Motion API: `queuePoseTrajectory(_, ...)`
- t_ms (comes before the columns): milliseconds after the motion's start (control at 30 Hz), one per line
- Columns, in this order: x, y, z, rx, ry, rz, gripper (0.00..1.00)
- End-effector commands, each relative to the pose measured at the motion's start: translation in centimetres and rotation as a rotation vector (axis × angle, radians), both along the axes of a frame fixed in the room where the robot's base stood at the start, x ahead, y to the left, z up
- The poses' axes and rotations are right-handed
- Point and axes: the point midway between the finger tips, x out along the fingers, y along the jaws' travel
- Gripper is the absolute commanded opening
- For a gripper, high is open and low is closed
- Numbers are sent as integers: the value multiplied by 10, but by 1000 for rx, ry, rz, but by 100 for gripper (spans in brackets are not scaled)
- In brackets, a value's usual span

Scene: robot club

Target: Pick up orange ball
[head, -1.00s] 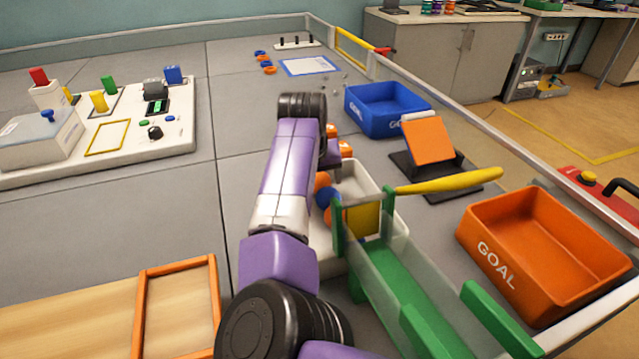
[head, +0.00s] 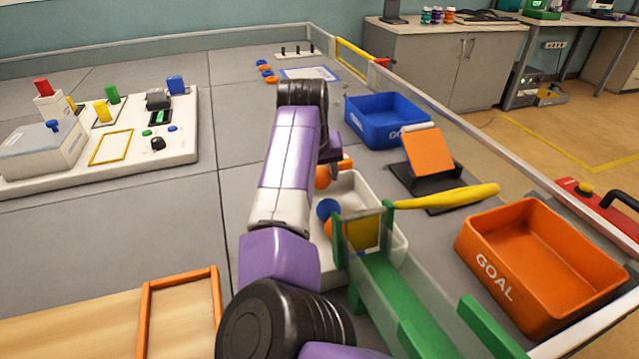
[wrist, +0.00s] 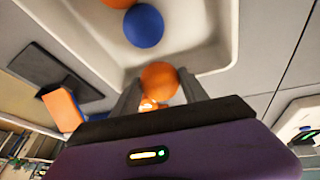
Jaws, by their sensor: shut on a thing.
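An orange ball (wrist: 160,78) sits between the two dark fingers of my gripper (wrist: 158,88) in the wrist view. My gripper is shut on it. In the head view the held ball (head: 322,177) shows beside my arm, which hides most of the gripper. It appears to be just above the far part of a white tray (head: 398,244). A blue ball (head: 328,209) and a second orange ball (head: 334,228) lie in the tray, nearer to me. The blue ball also shows in the wrist view (wrist: 144,25).
A blue bin (head: 385,118), an orange ramp on a black base (head: 428,152) and an orange GOAL bin (head: 500,225) stand to the right. A task board (head: 150,165) is left.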

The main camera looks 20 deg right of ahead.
Motion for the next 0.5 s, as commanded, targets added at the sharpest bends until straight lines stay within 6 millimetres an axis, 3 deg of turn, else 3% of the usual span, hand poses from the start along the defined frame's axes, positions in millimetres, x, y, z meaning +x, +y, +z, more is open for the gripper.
queuePoseTrajectory(33, 1, -1, 15, -1, -4, -1, 12)
queuePoseTrajectory(300, 1, -1, 83, -1, -4, -1, 12)
queuePoseTrajectory(500, 1, -1, 124, -1, -3, -1, 12)
